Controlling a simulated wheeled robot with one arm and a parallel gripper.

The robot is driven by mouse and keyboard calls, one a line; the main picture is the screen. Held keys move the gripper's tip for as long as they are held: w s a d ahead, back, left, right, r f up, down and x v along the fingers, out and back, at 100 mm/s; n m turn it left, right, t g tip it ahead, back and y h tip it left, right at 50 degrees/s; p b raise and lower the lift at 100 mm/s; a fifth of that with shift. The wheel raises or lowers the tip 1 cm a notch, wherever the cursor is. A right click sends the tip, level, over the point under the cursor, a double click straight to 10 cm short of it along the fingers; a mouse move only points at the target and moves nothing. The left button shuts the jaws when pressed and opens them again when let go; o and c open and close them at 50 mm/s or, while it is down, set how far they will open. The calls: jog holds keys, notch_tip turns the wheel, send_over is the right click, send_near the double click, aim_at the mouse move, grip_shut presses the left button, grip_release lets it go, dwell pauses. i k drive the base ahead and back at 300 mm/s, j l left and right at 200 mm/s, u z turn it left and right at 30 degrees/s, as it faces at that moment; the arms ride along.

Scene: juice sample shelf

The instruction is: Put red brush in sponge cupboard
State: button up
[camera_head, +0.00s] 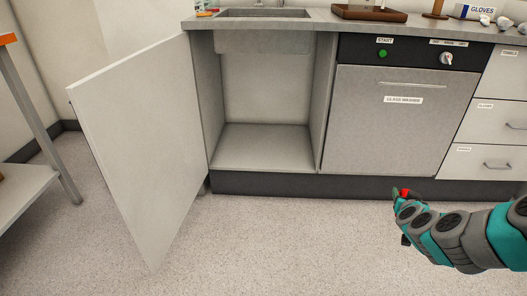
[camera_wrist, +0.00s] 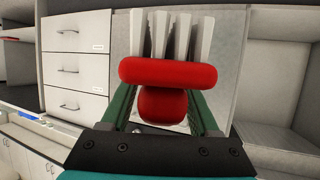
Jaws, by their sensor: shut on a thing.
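The red brush (camera_wrist: 168,72) has a rounded red handle and white bristles, and fills the middle of the wrist view. My gripper (camera_wrist: 160,105) is shut on it, with a green finger on each side. In the head view my gripper (camera_head: 402,200) is at the lower right, in front of the glass washer, with a small bit of the red brush (camera_head: 404,192) showing at its tip. The cupboard (camera_head: 265,145) under the sink stands open and looks empty. Its door (camera_head: 140,135) is swung out to the left. No sponge label is visible.
The glass washer (camera_head: 395,130) is right of the cupboard, with closed drawers (camera_head: 495,115) beyond it. The countertop (camera_head: 320,18) runs above. A shelf rack (camera_head: 25,190) with metal legs stands at far left. The floor before the cupboard is clear.

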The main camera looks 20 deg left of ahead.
aim_at(264, 153)
jog(key=k+u, duration=0.1)
jog(key=u, duration=0.35)
jog(key=k+u, duration=0.15)
jog(key=u, duration=0.35)
jog(key=j+u, duration=0.15)
jog(key=u, duration=0.3)
jog(key=i+l+u, duration=0.1)
jog(key=u, duration=0.3)
jog(key=l+u, duration=0.5)
jog(key=u, duration=0.25)
jog(key=l+u, duration=0.2)
jog(key=u, duration=0.15)
jog(key=l, duration=1.25)
jog(key=k+l, duration=0.1)
jog(key=l, duration=1.2)
